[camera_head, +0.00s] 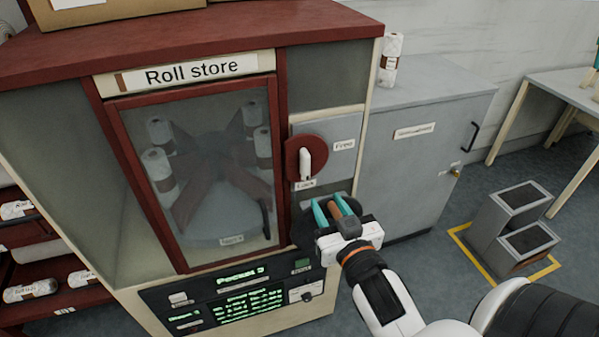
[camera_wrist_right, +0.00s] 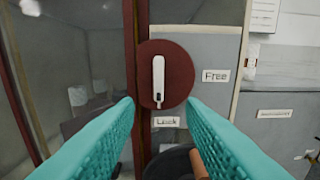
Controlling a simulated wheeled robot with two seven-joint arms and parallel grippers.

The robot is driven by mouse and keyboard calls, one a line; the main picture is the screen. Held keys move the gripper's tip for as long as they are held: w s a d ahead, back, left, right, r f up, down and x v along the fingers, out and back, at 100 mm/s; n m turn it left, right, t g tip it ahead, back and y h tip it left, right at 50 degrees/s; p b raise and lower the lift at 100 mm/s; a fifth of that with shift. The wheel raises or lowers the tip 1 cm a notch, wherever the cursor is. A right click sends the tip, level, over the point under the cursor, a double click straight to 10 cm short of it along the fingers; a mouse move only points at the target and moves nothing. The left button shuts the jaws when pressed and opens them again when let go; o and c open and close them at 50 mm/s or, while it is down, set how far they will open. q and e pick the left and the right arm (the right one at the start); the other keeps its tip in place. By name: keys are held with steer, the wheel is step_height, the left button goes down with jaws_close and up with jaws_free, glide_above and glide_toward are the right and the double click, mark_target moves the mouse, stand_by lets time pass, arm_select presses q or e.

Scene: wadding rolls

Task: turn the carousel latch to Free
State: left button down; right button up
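The carousel latch is a dark red disc (camera_head: 293,163) with a white handle (camera_head: 305,164), on the grey panel right of the glass door. The handle stands upright, its lower end toward the "Lock" label (camera_head: 305,184); the "Free" label (camera_head: 344,145) is to its right. Disc (camera_wrist_right: 177,64) and handle (camera_wrist_right: 158,80) also show in the right wrist view. My right gripper (camera_head: 330,208) has teal fingers and is below the latch in the head view. Its fingers are spread and empty, and in the wrist view they lie either side of the handle's lower end, apparently short of it. My left gripper is out of view.
The "Roll store" cabinet (camera_head: 97,87) holds several white rolls behind glass. A dark round part with a brown peg (camera_head: 334,209) sits below the latch by my right gripper. A control panel (camera_head: 240,297) is lower down. A grey cabinet (camera_head: 420,130) stands right.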

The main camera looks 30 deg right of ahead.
mark_target(308, 166)
steer(key=x, duration=0.3)
steer(key=r+b+x, duration=0.1)
steer(key=x, duration=0.2)
steer(key=r+b+x, duration=0.1)
steer(key=x, duration=0.3)
steer(key=shift+w+a, duration=0.1)
steer(key=shift+w+f, duration=0.15)
steer(key=shift+w, duration=0.4)
jaws_close()
